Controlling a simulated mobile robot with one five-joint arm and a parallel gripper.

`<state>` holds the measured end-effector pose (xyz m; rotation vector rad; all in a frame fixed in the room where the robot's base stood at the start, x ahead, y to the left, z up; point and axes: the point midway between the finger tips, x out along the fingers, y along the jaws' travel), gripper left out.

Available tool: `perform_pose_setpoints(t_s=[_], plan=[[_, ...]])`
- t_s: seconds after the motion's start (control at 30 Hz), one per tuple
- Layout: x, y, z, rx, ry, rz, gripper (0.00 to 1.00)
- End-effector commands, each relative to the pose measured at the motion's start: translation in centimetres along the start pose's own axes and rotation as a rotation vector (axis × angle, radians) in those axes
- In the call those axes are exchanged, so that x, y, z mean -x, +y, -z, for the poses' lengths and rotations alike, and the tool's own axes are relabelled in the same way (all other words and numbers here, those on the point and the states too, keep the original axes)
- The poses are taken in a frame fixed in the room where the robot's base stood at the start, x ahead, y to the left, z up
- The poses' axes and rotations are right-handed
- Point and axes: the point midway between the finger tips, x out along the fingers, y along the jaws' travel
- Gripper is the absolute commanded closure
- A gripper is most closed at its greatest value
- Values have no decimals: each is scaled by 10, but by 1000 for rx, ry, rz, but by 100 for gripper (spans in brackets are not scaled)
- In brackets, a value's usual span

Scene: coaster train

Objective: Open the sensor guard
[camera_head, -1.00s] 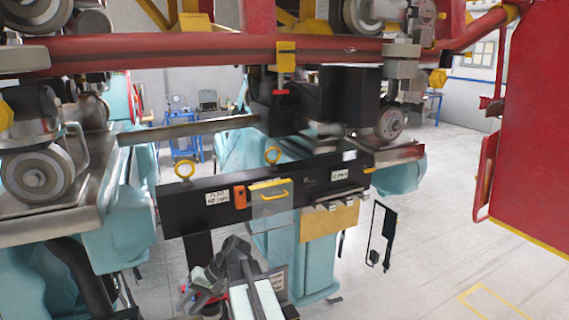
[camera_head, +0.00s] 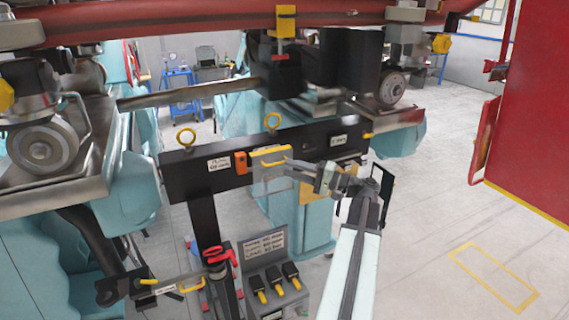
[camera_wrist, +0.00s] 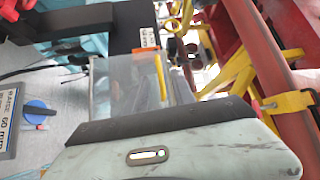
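In the wrist view, a clear panel (camera_wrist: 125,82) with an upright yellow bar stands just beyond my gripper's pale body. In the head view, my gripper (camera_head: 297,170) reaches in from the right, its tip at or very near the guard's right side. I cannot tell whether it touches the handle. The fingertips are too small in the head view and hidden in the wrist view.
An orange box (camera_head: 241,163) sits on the beam left of the guard.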

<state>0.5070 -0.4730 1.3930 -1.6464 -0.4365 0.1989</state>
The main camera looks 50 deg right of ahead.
Motion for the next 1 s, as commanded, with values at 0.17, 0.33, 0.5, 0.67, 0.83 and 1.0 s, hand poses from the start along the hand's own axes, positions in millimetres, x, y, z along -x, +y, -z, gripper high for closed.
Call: perform_pose_setpoints(t_s=[0.17,0.33,0.5,0.67,0.83,1.0], plan=[[-30,-1,0,0,-2,-1,69],[-40,0,0,0,0,-1,69],[-40,0,0,0,1,-1,69],[-40,0,0,0,1,-1,100],[-40,0,0,0,1,-1,100],[-40,0,1,0,1,-1,100]])
